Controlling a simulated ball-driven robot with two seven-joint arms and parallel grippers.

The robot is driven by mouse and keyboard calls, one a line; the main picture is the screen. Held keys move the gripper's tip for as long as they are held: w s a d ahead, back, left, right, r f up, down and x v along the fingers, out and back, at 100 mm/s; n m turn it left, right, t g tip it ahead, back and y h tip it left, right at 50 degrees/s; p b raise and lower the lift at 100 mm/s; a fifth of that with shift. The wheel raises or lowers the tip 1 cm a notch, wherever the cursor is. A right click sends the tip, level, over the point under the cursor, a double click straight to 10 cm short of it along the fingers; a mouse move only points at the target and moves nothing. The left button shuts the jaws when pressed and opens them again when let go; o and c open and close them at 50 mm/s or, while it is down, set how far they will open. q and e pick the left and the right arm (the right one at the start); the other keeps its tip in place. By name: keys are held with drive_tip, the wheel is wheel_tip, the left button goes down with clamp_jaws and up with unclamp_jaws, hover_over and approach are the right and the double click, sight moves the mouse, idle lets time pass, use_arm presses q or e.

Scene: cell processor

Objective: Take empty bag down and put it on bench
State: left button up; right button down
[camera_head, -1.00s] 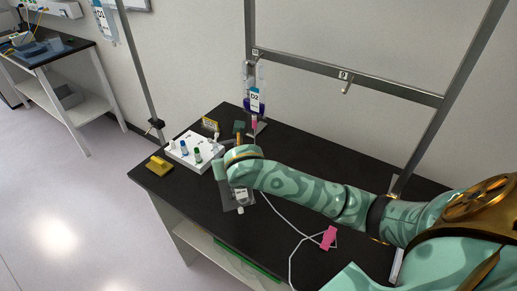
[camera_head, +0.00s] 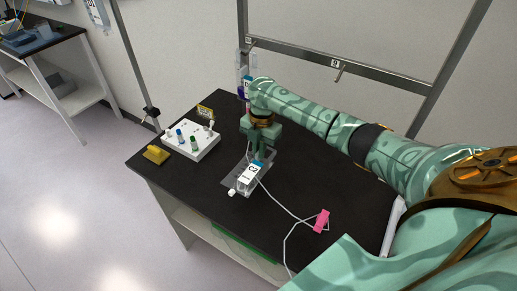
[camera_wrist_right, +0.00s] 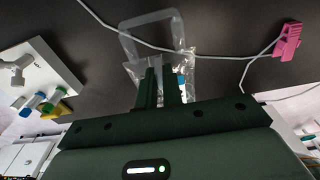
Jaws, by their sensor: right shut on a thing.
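The clear empty bag (camera_head: 239,184) has a blue-and-white label. It lies almost flat at the bench top, pointing toward the front left; I cannot tell whether all of it touches the bench. My right gripper (camera_head: 258,152) is above the bench, pointing down, shut on the bag's far end. In the right wrist view the clear bag (camera_wrist_right: 180,72) is pinched between the two dark green fingers (camera_wrist_right: 163,75). The black bench (camera_head: 285,215) extends under it. My left gripper is not in view.
A white block with coloured clamps (camera_head: 205,149) and a yellow piece (camera_head: 156,154) stand left of the bag. A pink clamp (camera_head: 321,221) with thin tubing lies to the right. A metal rack (camera_head: 300,57) with hooks (camera_head: 339,73) rises behind.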

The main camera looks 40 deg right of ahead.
sight(259, 164)
wheel_tip(259, 164, down, 5)
drive_tip(key=b, duration=0.4)
drive_tip(key=shift+r+b, duration=0.1)
drive_tip(key=shift+b, duration=0.3)
drive_tip(key=shift+f, duration=0.35)
drive_tip(key=shift+f+b, duration=0.35)
drive_tip(key=shift+f, duration=0.25)
drive_tip(key=c, duration=1.5)
unclamp_jaws()
